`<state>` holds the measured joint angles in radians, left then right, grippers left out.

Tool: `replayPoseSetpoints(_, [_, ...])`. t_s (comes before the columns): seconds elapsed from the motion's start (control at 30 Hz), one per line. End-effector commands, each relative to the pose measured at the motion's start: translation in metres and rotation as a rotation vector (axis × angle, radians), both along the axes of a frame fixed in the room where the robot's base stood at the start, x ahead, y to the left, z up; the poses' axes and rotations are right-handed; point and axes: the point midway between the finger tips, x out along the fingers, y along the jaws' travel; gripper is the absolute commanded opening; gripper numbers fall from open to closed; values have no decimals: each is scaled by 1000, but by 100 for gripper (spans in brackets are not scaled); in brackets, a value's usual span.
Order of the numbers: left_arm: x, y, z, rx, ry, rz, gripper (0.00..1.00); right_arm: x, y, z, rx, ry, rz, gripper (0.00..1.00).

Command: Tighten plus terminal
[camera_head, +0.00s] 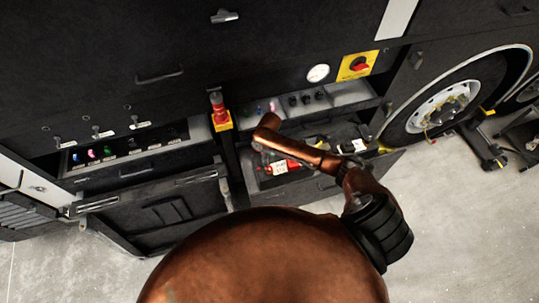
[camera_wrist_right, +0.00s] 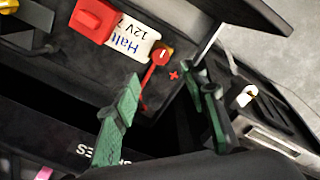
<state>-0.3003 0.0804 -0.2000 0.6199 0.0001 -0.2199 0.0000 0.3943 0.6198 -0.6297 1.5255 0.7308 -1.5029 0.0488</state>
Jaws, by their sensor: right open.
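The plus terminal is a red round post (camera_wrist_right: 160,57) with a red strap running down from it, in the right wrist view. A red plus mark (camera_wrist_right: 174,76) is beside it on the dark surface. My right gripper (camera_wrist_right: 162,73) has two green fingers, spread apart with nothing between them. The terminal shows just beyond the gap between the fingertips, apparently untouched. In the head view my copper right arm reaches over the open bay, and its gripper there is too small to make out clearly. My left gripper is not in view.
A red block (camera_wrist_right: 94,20) and a white label (camera_wrist_right: 133,38) lie beside the terminal. A dark flap edge (camera_wrist_right: 245,12) and a black part (camera_wrist_right: 265,112) crowd the right. A red stop button (camera_head: 218,108) stands left of the bay.

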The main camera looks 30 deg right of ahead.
Motion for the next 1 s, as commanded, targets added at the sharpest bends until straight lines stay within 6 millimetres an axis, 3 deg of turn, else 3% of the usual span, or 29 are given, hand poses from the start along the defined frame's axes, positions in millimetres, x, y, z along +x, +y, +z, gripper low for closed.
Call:
replayPoseSetpoints(0.1, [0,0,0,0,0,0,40,0,0,17,1,-1,1,40])
replayPoseSetpoints(0.3, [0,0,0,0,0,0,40,0,0,27,0,0,-1,40])
replayPoseSetpoints(0.83, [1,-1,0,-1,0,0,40,-1,0,27,1,1,0,40])
replayPoseSetpoints(1.0, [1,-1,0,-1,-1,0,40,-23,22,16,36,-11,12,40])
